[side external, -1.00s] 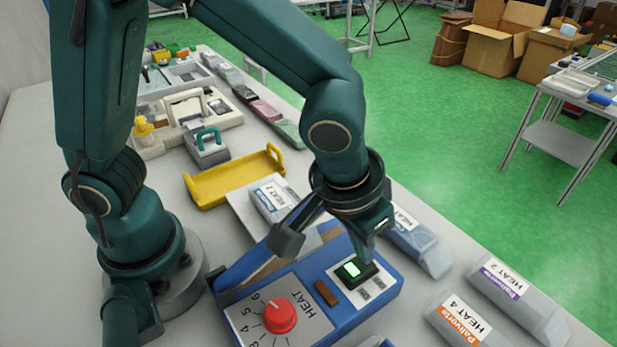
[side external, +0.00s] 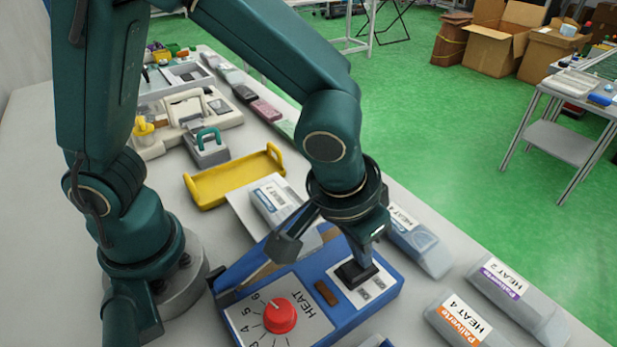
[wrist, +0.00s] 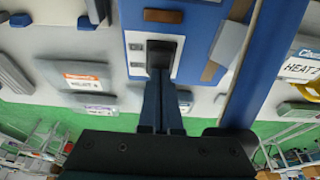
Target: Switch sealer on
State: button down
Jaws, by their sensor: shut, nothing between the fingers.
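The blue sealer (side external: 390,292) stands at the front of the table, with a red heat dial (side external: 279,316) on its white panel. Its black switch (side external: 352,277) sits on the right-hand panel and shows no green light in the side view. My gripper (side external: 360,262) is shut and empty, pointing down with its fingertips at the switch, covering part of it. In the wrist view the shut fingers (wrist: 160,72) reach the dark switch (wrist: 161,49). I cannot tell whether the switch is unlit or its light is hidden.
A pouch marked HEAT 4 (side external: 466,320) and one marked HEAT 2 (side external: 515,291) lie to the right. A yellow tray (side external: 235,180) lies behind the sealer. A grey sealing arm (side external: 285,248) rises close to the left of my gripper.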

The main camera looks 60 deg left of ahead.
jog(key=shift+s, duration=0.6)
jog(key=shift+r, duration=0.15)
jog(key=shift+r, duration=0.3)
jog(key=s+v, duration=0.1)
jog(key=v, duration=1.2)
jog(key=shift+s+f, duration=0.25)
jog(key=shift+s, duration=0.1)
